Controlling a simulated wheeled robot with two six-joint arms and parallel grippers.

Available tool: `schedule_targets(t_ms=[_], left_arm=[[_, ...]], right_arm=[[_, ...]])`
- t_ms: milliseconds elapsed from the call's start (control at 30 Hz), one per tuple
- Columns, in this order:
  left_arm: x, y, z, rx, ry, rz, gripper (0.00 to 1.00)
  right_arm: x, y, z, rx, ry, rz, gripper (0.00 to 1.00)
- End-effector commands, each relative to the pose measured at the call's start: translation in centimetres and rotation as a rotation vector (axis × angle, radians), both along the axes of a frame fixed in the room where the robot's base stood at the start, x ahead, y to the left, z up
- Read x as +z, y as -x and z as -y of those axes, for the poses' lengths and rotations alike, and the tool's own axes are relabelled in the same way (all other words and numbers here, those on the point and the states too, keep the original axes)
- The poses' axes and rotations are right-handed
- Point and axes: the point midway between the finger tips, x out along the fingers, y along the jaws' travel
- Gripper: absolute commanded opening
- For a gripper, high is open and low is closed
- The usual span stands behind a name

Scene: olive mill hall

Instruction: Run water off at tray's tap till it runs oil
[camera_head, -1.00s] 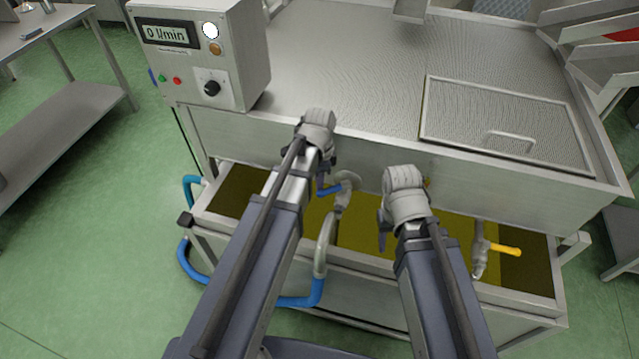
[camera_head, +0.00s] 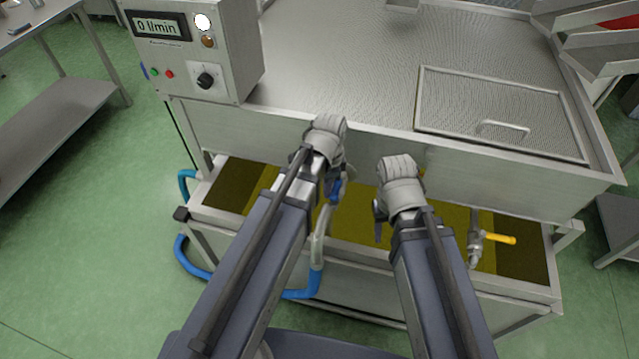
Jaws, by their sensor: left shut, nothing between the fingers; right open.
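The oil tray (camera_head: 228,222) is an open steel trough below the steel basin, with yellow-olive liquid in it. A tap with a blue lever (camera_head: 336,190) stands at the tray's front, with a pale pipe (camera_head: 318,245) leading down into a blue hose (camera_head: 302,293). My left gripper (camera_head: 334,172) is shut with nothing held, right beside the blue lever and partly hiding it; I cannot tell whether they touch. My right gripper (camera_head: 380,212) is open and empty above the tray's middle; its fingers are mostly hidden. A second tap with a yellow lever (camera_head: 500,238) is further right.
A control box (camera_head: 195,50) at the upper left reads 0 l/min. The steel basin (camera_head: 340,60) has a perforated lid (camera_head: 500,105) at its right. A steel table (camera_head: 60,110) stands at the left. Green floor is clear at the left.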

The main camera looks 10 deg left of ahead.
Motion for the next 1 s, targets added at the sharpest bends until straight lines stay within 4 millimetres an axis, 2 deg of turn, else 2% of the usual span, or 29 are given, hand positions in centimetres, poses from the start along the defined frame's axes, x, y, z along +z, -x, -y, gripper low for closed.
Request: schedule_targets(t_ms=[33,367,833,1000], left_arm=[[0.0,0.5,1.1,-0.008,0.019,-0.007,0.0],[0.3,0.7,1.3,-0.01,0.02,-0.012,0.0],[5.6,0.6,1.2,-0.008,0.018,-0.01,0.0],[6.2,0.5,1.0,-0.007,0.017,-0.008,0.0]], right_arm=[[0.0,0.0,0.0,0.0,0.0,0.0,0.5],[0.3,0.0,0.0,0.0,0.0,0.0,0.5],[5.6,0.0,0.0,0.0,0.0,0.0,0.5],[6.2,0.0,0.0,0.0,0.0,0.0,0.5]])
